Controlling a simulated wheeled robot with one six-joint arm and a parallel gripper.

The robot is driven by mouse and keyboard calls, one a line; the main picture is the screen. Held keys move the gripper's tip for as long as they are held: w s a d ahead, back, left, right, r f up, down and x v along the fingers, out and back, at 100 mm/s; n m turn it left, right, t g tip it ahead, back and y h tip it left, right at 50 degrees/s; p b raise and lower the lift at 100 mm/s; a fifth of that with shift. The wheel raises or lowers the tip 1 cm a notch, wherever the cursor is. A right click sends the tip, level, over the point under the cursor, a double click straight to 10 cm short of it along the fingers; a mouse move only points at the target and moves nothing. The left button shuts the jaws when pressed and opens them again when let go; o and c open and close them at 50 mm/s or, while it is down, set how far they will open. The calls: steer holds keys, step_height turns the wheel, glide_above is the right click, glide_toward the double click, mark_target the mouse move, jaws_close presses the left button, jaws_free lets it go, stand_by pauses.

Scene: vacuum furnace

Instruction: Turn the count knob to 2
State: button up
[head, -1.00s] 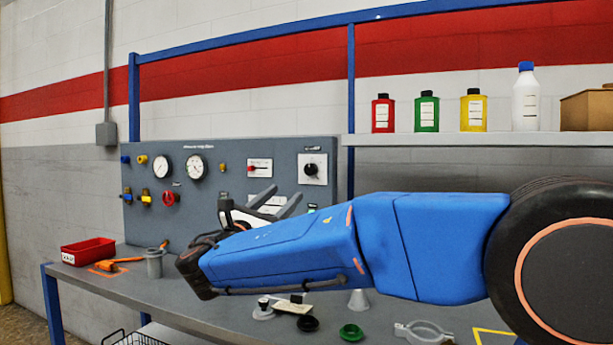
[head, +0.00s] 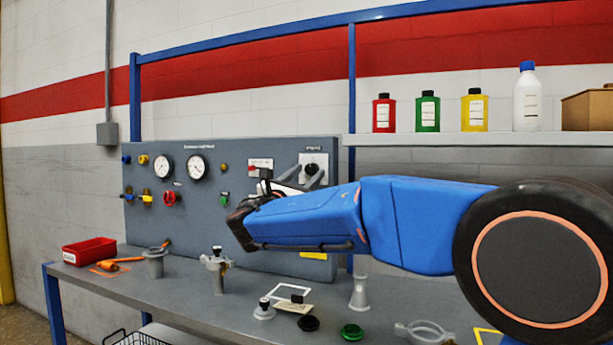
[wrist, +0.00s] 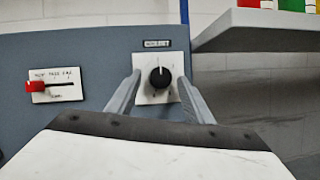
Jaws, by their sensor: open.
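The count knob (wrist: 160,77) is a round black knob on a white square plate at the panel's upper right, under a small dark label. Its white pointer mark points about straight up in the wrist view; the numbers around it are too small to read. In the head view the knob (head: 312,169) is partly covered by my gripper. My gripper (wrist: 160,80) is open, with one grey finger on each side of the knob in the wrist view. Gaps show between fingers and knob; I cannot tell how far the fingertips are from the plate.
A red slide switch (wrist: 36,86) sits left of the knob. A shelf (head: 480,139) with several bottles juts out at the right. Gauges and valves fill the panel's left. The bench (head: 200,290) below holds a red bin (head: 89,251), fittings and loose parts.

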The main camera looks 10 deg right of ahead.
steer(key=c, duration=1)
steer(key=shift+c, duration=0.2)
